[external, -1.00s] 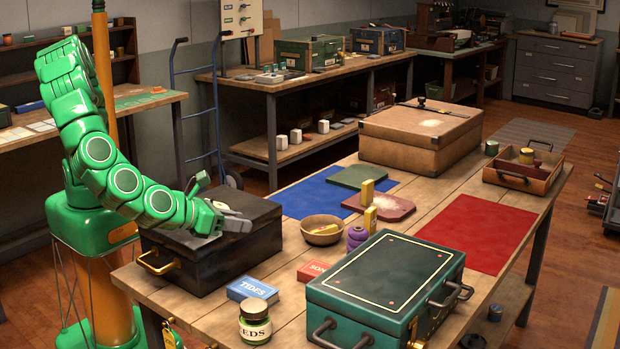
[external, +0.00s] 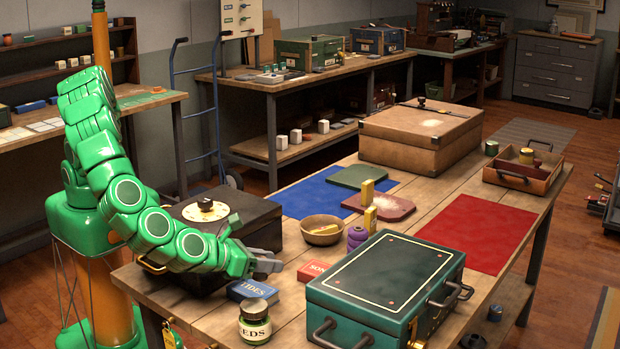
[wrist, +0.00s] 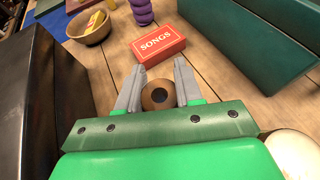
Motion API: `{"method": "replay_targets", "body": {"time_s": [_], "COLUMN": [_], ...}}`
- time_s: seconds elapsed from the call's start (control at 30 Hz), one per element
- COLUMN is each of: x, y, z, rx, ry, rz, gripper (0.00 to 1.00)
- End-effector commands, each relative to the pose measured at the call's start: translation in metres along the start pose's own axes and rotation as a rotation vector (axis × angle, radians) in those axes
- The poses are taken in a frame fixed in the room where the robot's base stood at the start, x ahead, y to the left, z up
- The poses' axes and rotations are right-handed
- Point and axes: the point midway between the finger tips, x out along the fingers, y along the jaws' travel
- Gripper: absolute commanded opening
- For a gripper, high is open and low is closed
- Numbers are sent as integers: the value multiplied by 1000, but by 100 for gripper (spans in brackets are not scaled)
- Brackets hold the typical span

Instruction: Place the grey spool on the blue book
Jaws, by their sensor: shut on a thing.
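My gripper (wrist: 158,92) is shut on a round thing, most likely the grey spool (wrist: 158,96). Its visible end is a brown wooden disc with a dark centre, between the two fingers; no grey shows. In the external view my gripper (external: 266,262) is low over the table, at the far edge of the blue book (external: 250,291) marked TIDES, and covers part of it. I cannot tell whether the spool is over the book or beside it. The book is not visible in the wrist view.
A black case (external: 250,215) carries a cream disc (external: 190,210) with a dark block. The red SONGS book (external: 312,270), a green case (external: 385,285), a seed jar (external: 254,324), a bowl (external: 322,230) and a purple spool (external: 357,237) stand close by.

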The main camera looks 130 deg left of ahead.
Motion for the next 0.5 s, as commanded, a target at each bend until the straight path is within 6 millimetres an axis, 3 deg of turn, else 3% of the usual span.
{"method": "replay_targets", "body": {"time_s": [0.5], "x": [15], "y": [-4], "z": [-32], "rx": [-1], "ry": [1], "rz": [0], "gripper": [7]}}
